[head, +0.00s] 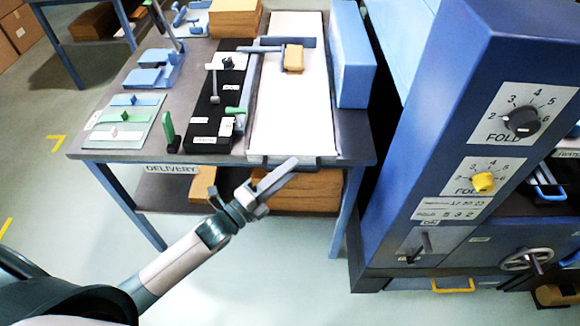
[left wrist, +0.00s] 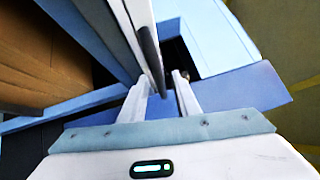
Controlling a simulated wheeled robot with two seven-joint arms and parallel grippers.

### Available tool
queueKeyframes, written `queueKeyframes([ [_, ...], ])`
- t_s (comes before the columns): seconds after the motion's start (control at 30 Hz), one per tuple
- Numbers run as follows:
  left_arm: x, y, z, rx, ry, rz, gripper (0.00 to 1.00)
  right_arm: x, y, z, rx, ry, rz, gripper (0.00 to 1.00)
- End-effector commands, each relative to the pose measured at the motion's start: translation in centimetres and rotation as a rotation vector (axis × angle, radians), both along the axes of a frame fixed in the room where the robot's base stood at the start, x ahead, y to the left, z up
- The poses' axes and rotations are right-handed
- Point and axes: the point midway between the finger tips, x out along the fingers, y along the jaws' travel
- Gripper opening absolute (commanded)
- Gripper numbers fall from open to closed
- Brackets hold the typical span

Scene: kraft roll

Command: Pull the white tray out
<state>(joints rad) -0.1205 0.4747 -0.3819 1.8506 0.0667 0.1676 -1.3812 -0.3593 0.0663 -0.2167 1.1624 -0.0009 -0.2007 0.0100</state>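The white tray (head: 288,120) is a long pale panel lying along the right part of the grey table, its near end at the table's front edge. A dark handle bar (head: 312,162) runs along that near end. My left gripper (head: 284,170) is just in front of this end, at the handle's left part. In the left wrist view the handle (left wrist: 150,55) shows between the two fingertips of the gripper (left wrist: 163,78), with a gap on the right finger's side. The fingers are apart; contact with the handle cannot be told. My right gripper is out of view.
A brown block (head: 294,58) and a blue bar lie across the tray. A black panel with levers (head: 212,125) is on its left, a blue box (head: 351,60) on its right. A blue machine with dials (head: 450,130) stands at right. Floor in front is clear.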

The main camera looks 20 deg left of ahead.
Motion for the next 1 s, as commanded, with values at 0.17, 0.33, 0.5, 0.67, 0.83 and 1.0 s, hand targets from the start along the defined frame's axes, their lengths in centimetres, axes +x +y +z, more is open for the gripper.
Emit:
queueKeyframes([
  [0.17,0.83,-0.53,0.12,0.000,0.001,-0.001,0.29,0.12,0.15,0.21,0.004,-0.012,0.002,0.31],
  [0.33,0.95,-0.59,0.11,0.000,0.001,0.000,0.29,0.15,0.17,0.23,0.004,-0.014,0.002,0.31],
  [0.5,0.92,-0.57,0.13,-0.001,0.000,0.000,0.22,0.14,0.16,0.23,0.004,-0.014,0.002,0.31],
  [0.67,0.92,-0.56,0.13,-0.001,0.000,0.000,0.00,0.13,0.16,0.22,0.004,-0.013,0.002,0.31],
  [0.83,0.85,-0.57,0.13,0.000,0.001,0.000,0.00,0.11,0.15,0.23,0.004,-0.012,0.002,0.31],
  [1.0,0.18,-0.77,0.17,0.000,0.001,-0.001,0.00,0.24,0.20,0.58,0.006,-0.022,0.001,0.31],
])
